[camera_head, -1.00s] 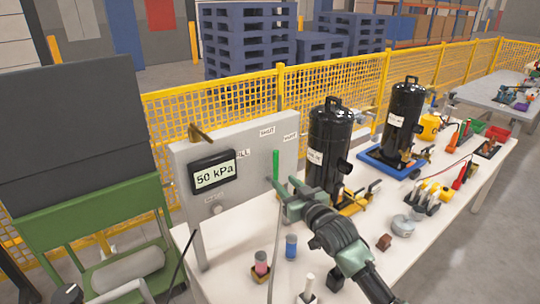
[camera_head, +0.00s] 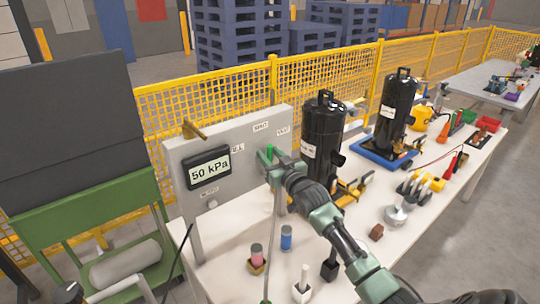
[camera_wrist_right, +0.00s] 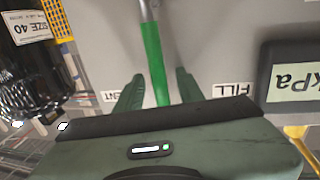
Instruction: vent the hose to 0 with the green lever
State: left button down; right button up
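The green lever (camera_head: 270,151) is on the grey panel (camera_head: 262,122), right of the display (camera_head: 209,168), which reads 50 kPa. My right gripper (camera_head: 272,166) is at the lever and hides most of it in the head view. In the right wrist view, the green lever (camera_wrist_right: 154,62) runs between the two fingers of the open right gripper (camera_wrist_right: 157,88), with gaps on both sides. The FILL label (camera_wrist_right: 231,89) and a partly hidden VENT label (camera_wrist_right: 110,96) lie on either side.
Two black cylinders (camera_head: 322,140) (camera_head: 395,115) stand right of the panel. A blue container (camera_head: 286,238), a pink one (camera_head: 257,254) and small blocks stand on the white table (camera_head: 225,265) in front. A yellow mesh fence (camera_head: 350,85) runs behind.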

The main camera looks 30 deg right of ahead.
grip_shut()
jog(key=shift+f, duration=0.1)
dwell(1.2)
